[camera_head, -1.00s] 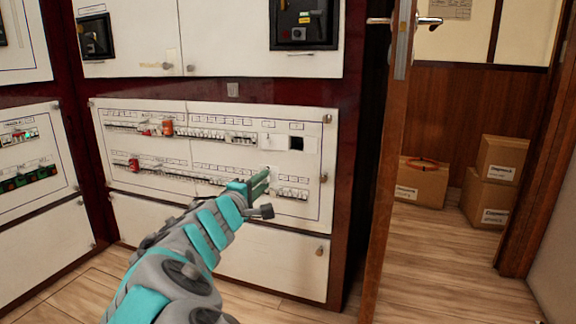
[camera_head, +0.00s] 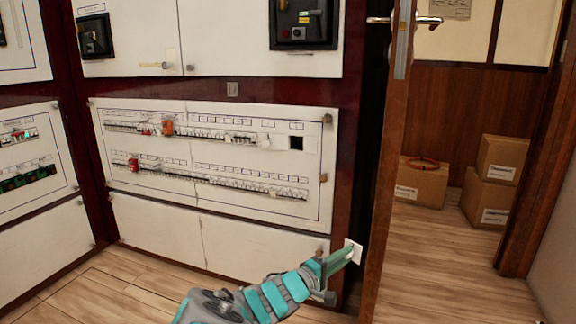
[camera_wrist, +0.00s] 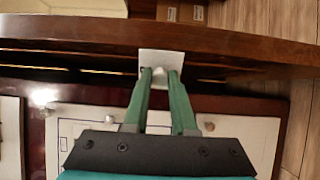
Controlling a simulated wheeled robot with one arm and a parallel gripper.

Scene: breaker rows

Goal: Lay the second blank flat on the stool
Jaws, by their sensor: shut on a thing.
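My gripper (camera_head: 342,257) is low at the right of the breaker panel, near the door's edge. It is shut on a small white square plate, the blank (camera_head: 355,251), held at its fingertips. In the wrist view the blank (camera_wrist: 161,57) shows beyond the two green fingers, which pinch a small raised part in its middle. The blank is in the air, apart from the panel. The stool is not in view in either picture.
The white breaker panel (camera_head: 220,215) has rows of breakers and a dark square opening (camera_head: 296,143) at upper right. A wooden door (camera_head: 388,170) stands open just right of my gripper. Cardboard boxes (camera_head: 420,183) sit beyond the doorway. Wooden floor (camera_head: 450,270) is clear at lower right.

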